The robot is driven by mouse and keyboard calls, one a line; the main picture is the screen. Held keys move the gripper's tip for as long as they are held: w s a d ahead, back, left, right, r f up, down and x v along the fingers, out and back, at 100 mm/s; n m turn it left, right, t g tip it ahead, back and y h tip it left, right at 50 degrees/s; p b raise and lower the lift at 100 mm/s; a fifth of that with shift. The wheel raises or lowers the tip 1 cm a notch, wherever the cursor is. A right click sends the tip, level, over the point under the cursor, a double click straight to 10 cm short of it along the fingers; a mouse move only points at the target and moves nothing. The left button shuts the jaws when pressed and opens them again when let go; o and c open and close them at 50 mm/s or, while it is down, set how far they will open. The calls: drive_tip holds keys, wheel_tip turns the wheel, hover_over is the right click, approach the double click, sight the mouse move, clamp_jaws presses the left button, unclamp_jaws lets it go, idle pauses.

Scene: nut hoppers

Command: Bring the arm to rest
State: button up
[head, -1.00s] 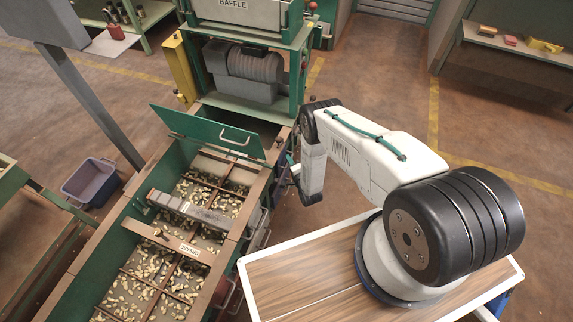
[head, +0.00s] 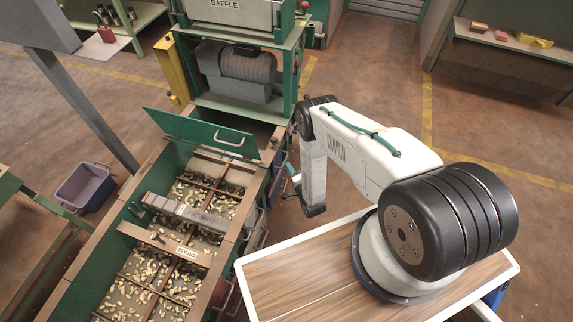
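My white and black arm stands on my wood-topped base at the right and is bent over toward the green hopper machine. Its forearm hangs down beside the hopper's right side. My gripper (head: 293,184) is at the low end of the arm, partly hidden behind the wrist; a small teal piece shows there. I cannot tell whether its fingers are open or shut, or whether it holds anything.
The long green hopper trough (head: 160,270) with nuts in its compartments runs along the left. Its green lid (head: 200,132) stands raised. A motor (head: 240,70) sits behind it. A purple-grey bin (head: 85,187) stands on the floor at left. Floor at the right is open.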

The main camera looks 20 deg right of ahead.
drive_tip(key=shift+s+r, duration=0.1)
drive_tip(key=shift+s, duration=0.55)
